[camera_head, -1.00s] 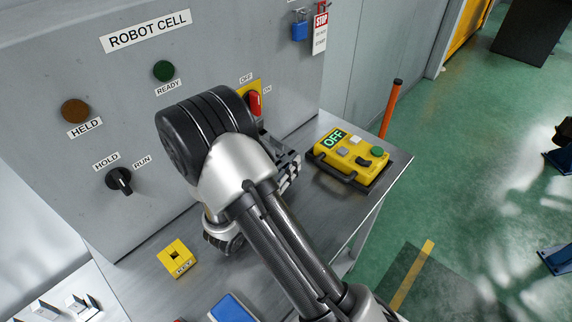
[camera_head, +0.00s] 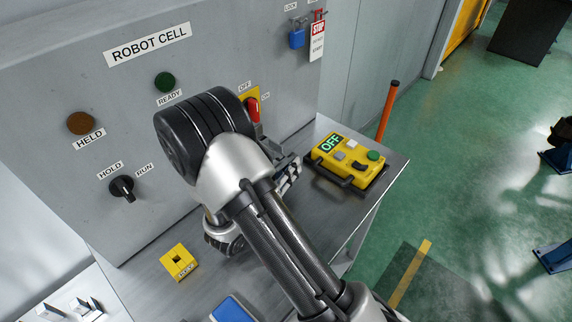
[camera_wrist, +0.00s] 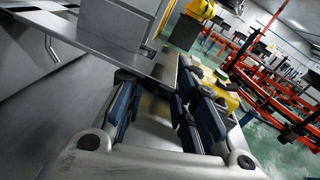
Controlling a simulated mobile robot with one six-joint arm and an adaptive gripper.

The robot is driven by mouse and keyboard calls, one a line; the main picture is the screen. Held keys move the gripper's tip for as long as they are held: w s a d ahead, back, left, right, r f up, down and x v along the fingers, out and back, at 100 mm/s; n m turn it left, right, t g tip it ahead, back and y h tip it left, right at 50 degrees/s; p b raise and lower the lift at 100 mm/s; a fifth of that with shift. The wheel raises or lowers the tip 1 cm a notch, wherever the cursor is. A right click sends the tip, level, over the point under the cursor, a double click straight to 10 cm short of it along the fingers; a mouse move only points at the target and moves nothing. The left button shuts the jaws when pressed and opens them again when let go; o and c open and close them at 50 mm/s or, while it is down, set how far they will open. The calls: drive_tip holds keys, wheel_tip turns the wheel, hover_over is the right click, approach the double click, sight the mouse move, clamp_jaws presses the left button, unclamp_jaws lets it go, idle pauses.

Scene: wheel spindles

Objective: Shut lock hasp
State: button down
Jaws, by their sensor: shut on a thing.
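My gripper (camera_head: 290,172) is at the grey panel, below and right of the red switch handle (camera_head: 253,110), with the OFF and ON labels around it. In the wrist view its blue-padded fingers (camera_wrist: 155,108) stand apart, with a grey metal plate (camera_wrist: 150,66) reaching in near their tips. The plate appears to be the lock hasp, held between the fingers, but its shape and hinge are not clear. In the head view my arm hides the hasp. A blue padlock (camera_head: 297,39) and a white-and-red STOP tag (camera_head: 317,42) hang at the panel's upper right.
A yellow control box (camera_head: 348,160) reading OFF stands on the metal shelf (camera_head: 345,205), right of my gripper. A yellow block (camera_head: 178,262) and a blue item (camera_head: 233,308) lie nearer. An orange post (camera_head: 388,110) rises behind the shelf.

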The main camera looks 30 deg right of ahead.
drive_tip(key=r+n+p, duration=0.2)
drive_tip(key=p, duration=0.1)
drive_tip(key=r+n+p, duration=0.2)
drive_tip(key=r+p, duration=0.1)
drive_tip(key=p, duration=0.1)
drive_tip(key=r+n+p, duration=0.1)
drive_tip(key=r+p, duration=0.2)
drive_tip(key=p, duration=0.1)
drive_tip(key=shift+s+r+n+g, duration=0.2)
drive_tip(key=shift+s+n+g, duration=0.1)
drive_tip(key=shift+s+n, duration=0.1)
drive_tip(key=w+a+r+n+g+p, duration=0.1)
drive_tip(key=w+r+n+p, duration=0.3)
drive_tip(key=r+n+p, duration=0.2)
drive_tip(key=shift+w+a+r+y+p, duration=0.3)
drive_tip(key=shift+r+p, duration=0.65)
drive_tip(key=shift+p, duration=1.3)
drive_tip(key=shift+s+a, duration=0.1)
